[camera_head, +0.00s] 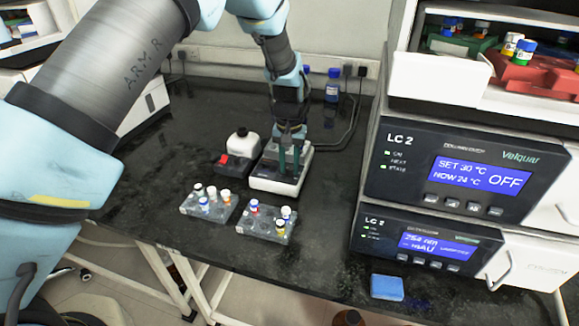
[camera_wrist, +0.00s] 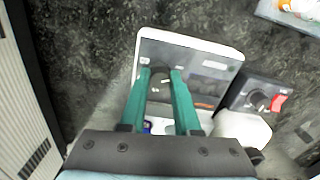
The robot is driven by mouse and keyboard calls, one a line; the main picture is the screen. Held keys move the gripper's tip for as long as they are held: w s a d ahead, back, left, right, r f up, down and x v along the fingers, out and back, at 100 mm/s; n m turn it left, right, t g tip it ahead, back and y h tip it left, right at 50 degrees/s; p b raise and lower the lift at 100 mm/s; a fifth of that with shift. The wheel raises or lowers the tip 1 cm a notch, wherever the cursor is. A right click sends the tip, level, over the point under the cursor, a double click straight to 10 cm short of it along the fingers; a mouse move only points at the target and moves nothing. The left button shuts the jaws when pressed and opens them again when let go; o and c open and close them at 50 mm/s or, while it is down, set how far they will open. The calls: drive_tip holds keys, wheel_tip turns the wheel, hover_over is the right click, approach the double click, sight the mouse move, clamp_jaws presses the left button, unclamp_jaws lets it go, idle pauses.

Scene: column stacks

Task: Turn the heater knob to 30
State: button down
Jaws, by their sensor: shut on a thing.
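The heater (camera_head: 273,184) is a white, flat box with a grey top on the dark bench. It also fills the middle of the wrist view (camera_wrist: 228,52). My gripper (camera_head: 289,172) reaches down over its front from above. In the wrist view my gripper's teal fingers (camera_wrist: 160,76) are closed around a small dark knob (camera_wrist: 159,71) on the heater's top. The knob is mostly hidden in the head view. The marks around the knob are too small to read, so I cannot tell its setting.
A black box with a red switch (camera_head: 224,158) stands just left of the heater. Two vial racks (camera_head: 190,208) (camera_head: 252,228) are in front. LC 2 units (camera_head: 400,180) stand at right; the upper screen reads SET 30 °C, NOW 24 °C, OFF. A blue block (camera_head: 386,288) lies near the front edge.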

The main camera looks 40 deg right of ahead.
sight(288, 167)
drive_tip(key=m+b, duration=0.1)
drive_tip(key=m, duration=0.4)
drive_tip(key=shift+w+b, duration=0.1)
drive_tip(key=shift+b, duration=0.3)
drive_tip(key=m, duration=0.5)
drive_tip(key=shift+b, duration=0.3)
drive_tip(key=c, duration=0.6)
unclamp_jaws()
drive_tip(key=shift+r, duration=0.15)
wheel_tip(288, 167, up, 11)
drive_tip(key=shift+f+b, duration=0.2)
drive_tip(key=shift+b, duration=1)
